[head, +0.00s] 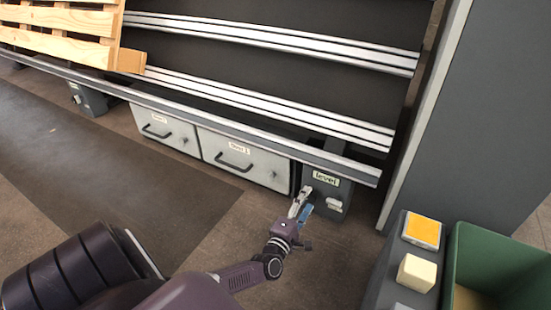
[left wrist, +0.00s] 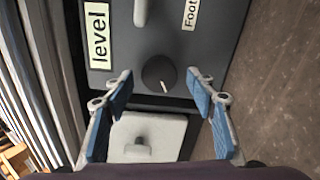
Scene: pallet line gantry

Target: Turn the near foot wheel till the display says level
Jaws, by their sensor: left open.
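The near foot housing (head: 312,205) is a dark grey box under the right end of the conveyor. A pale green panel on it reads "level" (head: 326,178), and it also shows in the left wrist view (left wrist: 98,35). The foot wheel (left wrist: 160,73) is a dark round knob with a white mark, seen in the left wrist view below a label reading "Foot" (left wrist: 190,15). My left gripper (head: 300,205) is open in front of the housing. In the left wrist view its blue-padded fingers (left wrist: 165,92) stand either side of the wheel, apparently without touching it. The head view hides the wheel.
A pale lever (head: 335,204) sticks out of the housing. Two light drawers (head: 245,160) with black handles are to its left. A control box (head: 395,260) with orange and cream buttons and a green bin (head: 495,250) stand at right. A wooden pallet (head: 60,30) lies on the conveyor.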

